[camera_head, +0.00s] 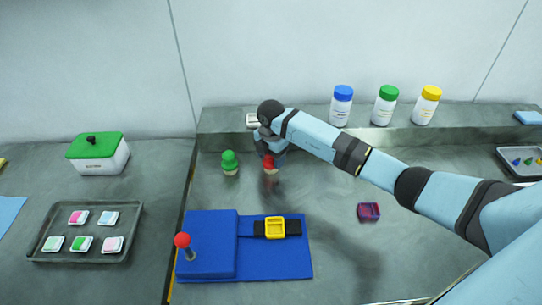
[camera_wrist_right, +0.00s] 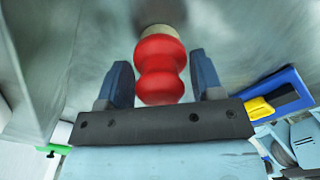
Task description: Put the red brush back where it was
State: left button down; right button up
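The red brush (camera_head: 270,163) stands upright on or just above the grey bench, left of its middle, red handle up and pale bristles down. My right gripper (camera_head: 268,145) is over it, pointing down, partly hidden by my wrist. In the right wrist view, the red handle (camera_wrist_right: 160,72) sits between the two dark blue fingers (camera_wrist_right: 160,80), its bristle end away from the camera. My left gripper is not in view.
A green brush (camera_head: 230,162) stands just left of the red one. A blue board (camera_head: 280,262) with a yellow-buckled strap (camera_head: 275,228) and a red-knobbed lever (camera_head: 183,241) lies in front. Bottles (camera_head: 385,105) line the back ledge.

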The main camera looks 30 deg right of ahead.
jog(key=shift+o, duration=1.3)
jog(key=shift+r, duration=0.3)
notch_tip(320, 180, up, 12)
jog(key=b, duration=0.1)
jog(key=shift+f, duration=0.15)
